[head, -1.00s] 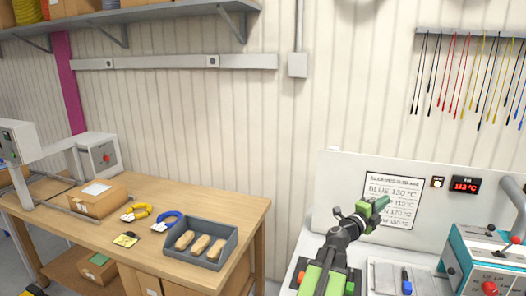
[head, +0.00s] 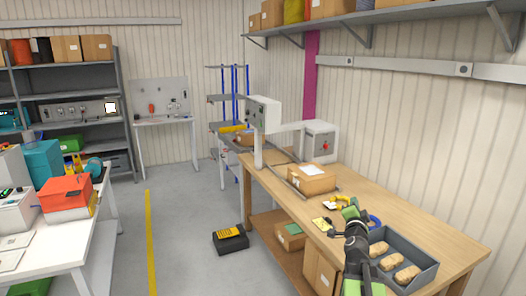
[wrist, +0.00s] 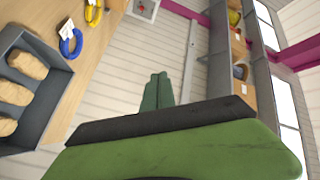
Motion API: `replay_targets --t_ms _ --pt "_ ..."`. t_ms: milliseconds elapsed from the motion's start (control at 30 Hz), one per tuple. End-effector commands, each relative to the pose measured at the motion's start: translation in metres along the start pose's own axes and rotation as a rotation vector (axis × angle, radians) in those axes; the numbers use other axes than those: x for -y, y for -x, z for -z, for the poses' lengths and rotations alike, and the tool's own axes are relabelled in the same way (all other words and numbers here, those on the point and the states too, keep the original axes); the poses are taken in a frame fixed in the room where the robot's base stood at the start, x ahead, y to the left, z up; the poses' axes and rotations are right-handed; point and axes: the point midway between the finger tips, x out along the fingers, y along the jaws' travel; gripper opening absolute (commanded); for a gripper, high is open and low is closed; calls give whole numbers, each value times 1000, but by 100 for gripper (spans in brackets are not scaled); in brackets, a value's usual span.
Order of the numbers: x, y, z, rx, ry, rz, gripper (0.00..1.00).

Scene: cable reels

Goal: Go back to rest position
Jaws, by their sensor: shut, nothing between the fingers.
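My gripper (head: 350,213) is raised in front of the wooden bench (head: 440,228) in the head view, with its green fingers together and nothing between them. In the wrist view the closed fingers (wrist: 157,90) point up the picture toward the pale panelled wall. In the head view my dark arm rises from the bottom edge and covers part of the bench and the left end of a grey tray (head: 424,270).
The tray holds several tan items. A blue coil (head: 374,221), a yellow coil (head: 337,202) and a cardboard box (head: 312,179) lie on the bench. A black case (head: 230,239) is on the floor. Open floor (head: 186,225) lies left of the bench, with a yellow line.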

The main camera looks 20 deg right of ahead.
Motion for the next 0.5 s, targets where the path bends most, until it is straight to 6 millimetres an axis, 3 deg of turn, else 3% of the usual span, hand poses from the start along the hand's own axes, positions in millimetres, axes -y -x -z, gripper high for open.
replay_targets --t_ms 33,167,267,400,500 --pt "20 4 -43 87 31 23 0" --pt "61 28 -148 313 133 72 0" --pt "85 59 -227 495 232 106 0" --pt "103 125 -330 770 407 140 0" --pt "98 187 -392 988 579 140 0"
